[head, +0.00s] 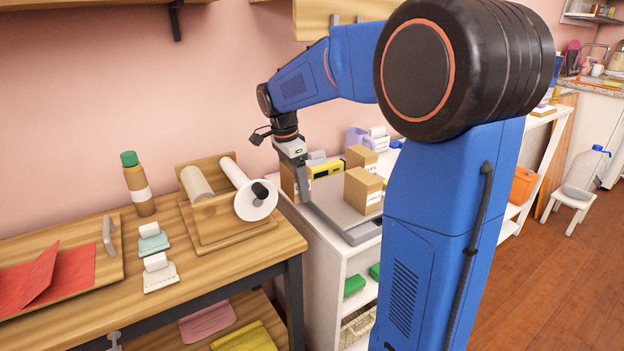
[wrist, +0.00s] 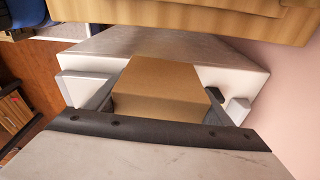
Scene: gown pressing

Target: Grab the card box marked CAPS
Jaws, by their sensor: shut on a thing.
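My gripper (head: 300,170) points down at the left end of the white shelf unit and is shut on a brown card box (head: 289,183). In the wrist view this box (wrist: 160,90) sits between the two fingers, its plain top towards the camera. No marking on it can be read, so I cannot tell whether it is the one marked CAPS. Two more card boxes stand to its right: one at the front (head: 362,191) with a white label and one behind (head: 361,157). Their labels are too small to read.
A grey tray or plate (head: 345,222) lies under the front box. A yellow item (head: 327,169) is close to the right of my gripper. A wooden table (head: 200,262) at left holds a roll stand (head: 225,222) and a bottle (head: 137,184). A wall shelf hangs above.

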